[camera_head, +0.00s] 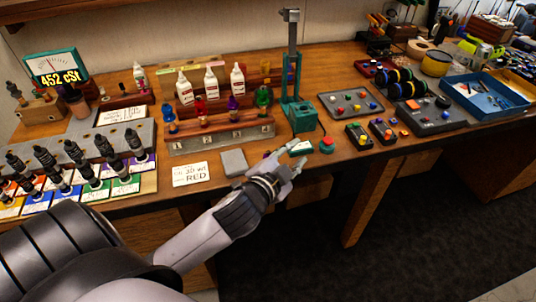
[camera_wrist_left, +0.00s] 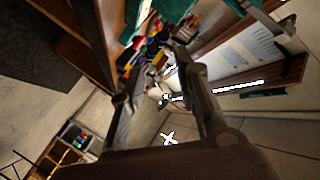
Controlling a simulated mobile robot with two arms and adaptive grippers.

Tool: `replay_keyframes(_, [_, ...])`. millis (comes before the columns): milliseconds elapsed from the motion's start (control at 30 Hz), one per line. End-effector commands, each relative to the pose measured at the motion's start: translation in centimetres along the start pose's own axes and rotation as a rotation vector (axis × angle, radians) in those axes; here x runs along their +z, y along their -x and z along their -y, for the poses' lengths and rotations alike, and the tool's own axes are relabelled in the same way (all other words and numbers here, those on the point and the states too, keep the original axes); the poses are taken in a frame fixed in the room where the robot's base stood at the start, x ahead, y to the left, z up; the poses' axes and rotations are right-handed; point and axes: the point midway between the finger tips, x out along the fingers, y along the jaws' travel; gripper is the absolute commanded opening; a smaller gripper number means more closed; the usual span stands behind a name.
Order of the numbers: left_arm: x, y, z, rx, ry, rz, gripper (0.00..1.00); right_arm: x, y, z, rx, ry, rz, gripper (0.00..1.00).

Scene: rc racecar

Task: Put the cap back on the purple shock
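A purple shock (camera_head: 233,108) stands in a wooden rack (camera_head: 221,143) in the head view, between a red one (camera_head: 202,115) and a green one (camera_head: 263,98). Its top is too small to tell whether a cap is on it, and I cannot pick out a loose cap. My left gripper (camera_head: 292,158) is at the table's front edge, to the right of and nearer than the rack. Its fingers are apart, and the wrist view (camera_wrist_left: 160,92) shows no object between them. My right gripper is not in view.
A teal press (camera_head: 304,117) stands right of the rack. A red button (camera_head: 327,146) is close to my left gripper. A grey pad (camera_head: 234,162) and a lettered card (camera_head: 190,174) lie in front of the rack. Several black shocks (camera_head: 76,153) stand at left. White bottles (camera_head: 211,82) stand behind.

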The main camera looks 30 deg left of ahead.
Motion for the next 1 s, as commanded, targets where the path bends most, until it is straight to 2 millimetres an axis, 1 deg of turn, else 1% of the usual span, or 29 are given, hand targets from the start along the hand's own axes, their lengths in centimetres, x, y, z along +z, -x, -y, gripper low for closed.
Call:
replay_keyframes(33, [-2.1, -0.7, 1.3, -0.037, -0.06, -0.084, 0.29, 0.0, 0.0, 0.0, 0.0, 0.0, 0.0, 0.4])
replay_keyframes(133, [-6.6, -1.3, 3.4, -0.11, -0.192, -0.263, 0.29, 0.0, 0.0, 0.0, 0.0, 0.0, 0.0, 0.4])
replay_keyframes(167, [-8.1, -1.3, 4.0, -0.132, -0.237, -0.322, 0.29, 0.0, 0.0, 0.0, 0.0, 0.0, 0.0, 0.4])
replay_keyframes(200, [-10.2, -1.3, 4.7, -0.163, -0.307, -0.406, 0.29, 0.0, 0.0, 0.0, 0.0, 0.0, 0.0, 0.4])
replay_keyframes(233, [-11.8, -1.1, 5.1, -0.186, -0.367, -0.475, 0.29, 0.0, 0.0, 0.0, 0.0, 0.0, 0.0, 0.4])
replay_keyframes(267, [-13.5, -0.8, 5.5, -0.21, -0.432, -0.548, 0.29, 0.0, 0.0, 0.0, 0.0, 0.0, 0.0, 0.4])
replay_keyframes(300, [-15.7, -0.3, 5.7, -0.239, -0.531, -0.65, 0.29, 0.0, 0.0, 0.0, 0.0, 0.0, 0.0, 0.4])
replay_keyframes(367, [-18.9, 0.8, 5.6, -0.277, -0.708, -0.817, 0.29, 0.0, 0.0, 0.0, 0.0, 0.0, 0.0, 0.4])
replay_keyframes(400, [-20.5, 1.7, 5.1, -0.293, -0.839, -0.927, 0.29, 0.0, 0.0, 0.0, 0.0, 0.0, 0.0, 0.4])
replay_keyframes(467, [-21.9, 2.9, 4.0, -0.297, -1.043, -1.08, 0.29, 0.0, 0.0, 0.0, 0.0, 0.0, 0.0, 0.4])
replay_keyframes(500, [-22.0, 3.4, 3.2, -0.286, -1.185, -1.171, 0.29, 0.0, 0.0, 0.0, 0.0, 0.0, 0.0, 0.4])
replay_keyframes(567, [-21.3, 3.9, 2.2, -0.247, -1.405, -1.287, 0.29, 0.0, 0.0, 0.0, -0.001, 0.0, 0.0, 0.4])
replay_keyframes(600, [-20.1, 3.9, 1.8, -0.203, -1.553, -1.35, 0.29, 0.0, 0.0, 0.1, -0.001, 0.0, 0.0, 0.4])
replay_keyframes(633, [-19.0, 3.8, 1.7, -0.161, -1.665, -1.389, 0.29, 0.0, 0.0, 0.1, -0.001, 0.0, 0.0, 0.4])
replay_keyframes(667, [-17.6, 3.5, 1.8, -0.108, -1.775, -1.42, 0.29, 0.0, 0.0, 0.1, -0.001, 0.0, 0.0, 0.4])
replay_keyframes(700, [-15.6, 3.1, 2.3, -0.03, -1.917, -1.447, 0.29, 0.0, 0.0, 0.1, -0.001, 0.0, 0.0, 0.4])
replay_keyframes(733, [-13.8, 2.8, 3.0, 0.039, -2.016, -1.458, 0.29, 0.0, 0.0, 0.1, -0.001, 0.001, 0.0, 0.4])
replay_keyframes(767, [-12.2, 2.5, 3.9, 0.113, -2.108, -1.46, 0.29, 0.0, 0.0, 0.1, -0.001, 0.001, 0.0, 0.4])
replay_keyframes(800, [-9.9, 2.1, 5.4, 0.217, -2.219, -1.451, 0.29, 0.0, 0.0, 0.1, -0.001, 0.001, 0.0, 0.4])
replay_keyframes(867, [-6.8, 1.8, 8.1, 0.378, -2.352, -1.419, 0.29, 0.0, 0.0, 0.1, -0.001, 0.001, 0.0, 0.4])
replay_keyframes(900, [-5.0, 1.8, 9.8, 0.479, -2.419, -1.39, 0.29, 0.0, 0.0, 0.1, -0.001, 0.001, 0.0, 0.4])
replay_keyframes(1000, [-1.4, 2.3, 13.8, 0.694, -2.523, -1.314, 0.29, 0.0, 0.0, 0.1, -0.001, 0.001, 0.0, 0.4])
